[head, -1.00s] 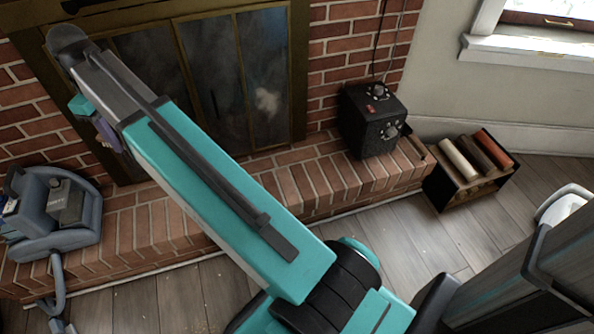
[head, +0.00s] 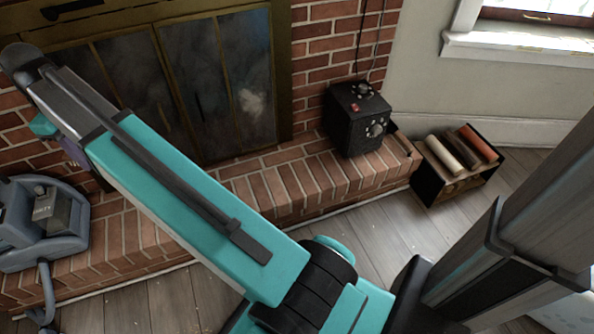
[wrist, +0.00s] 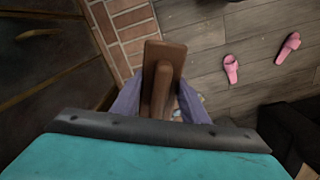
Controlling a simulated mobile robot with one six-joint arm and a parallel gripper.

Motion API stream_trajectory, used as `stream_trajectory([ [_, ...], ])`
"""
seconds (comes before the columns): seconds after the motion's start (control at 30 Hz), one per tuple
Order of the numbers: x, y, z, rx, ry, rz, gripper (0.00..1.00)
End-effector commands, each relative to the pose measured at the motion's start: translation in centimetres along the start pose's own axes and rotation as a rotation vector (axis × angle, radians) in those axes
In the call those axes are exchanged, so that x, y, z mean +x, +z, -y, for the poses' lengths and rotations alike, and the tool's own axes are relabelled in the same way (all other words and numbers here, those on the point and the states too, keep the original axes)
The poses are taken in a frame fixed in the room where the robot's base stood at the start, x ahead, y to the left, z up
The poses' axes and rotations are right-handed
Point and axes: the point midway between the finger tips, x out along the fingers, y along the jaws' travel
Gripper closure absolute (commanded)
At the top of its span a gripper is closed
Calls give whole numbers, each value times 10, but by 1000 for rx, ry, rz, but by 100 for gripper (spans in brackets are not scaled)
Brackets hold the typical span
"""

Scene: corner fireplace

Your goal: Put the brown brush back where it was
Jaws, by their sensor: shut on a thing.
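The brown brush (wrist: 165,62) is in the wrist view, a flat wooden block with a handle-like piece below it. My gripper (wrist: 161,104) has its purple fingers on either side of the brush and is shut on it. The brush is held up above the brick hearth and grey plank floor. In the head view only a small purple part of my gripper (head: 73,151) shows, behind my arm at the left. The brush is hidden there.
The brick hearth (head: 290,188) runs before the glass-doored fireplace (head: 215,75). A black box with knobs (head: 358,118) stands on it. A dark crate with rolls (head: 433,184) is right of it. A blue-grey machine (head: 40,250) is at left. Pink slippers (wrist: 231,69) lie on the floor.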

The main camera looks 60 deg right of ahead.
Motion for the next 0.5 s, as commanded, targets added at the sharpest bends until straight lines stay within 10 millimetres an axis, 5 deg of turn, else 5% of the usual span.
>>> stream_trajectory([
  [0.27,33,23,-41,80,-1,3,81],
  [0.5,84,65,-99,205,-2,3,81],
])
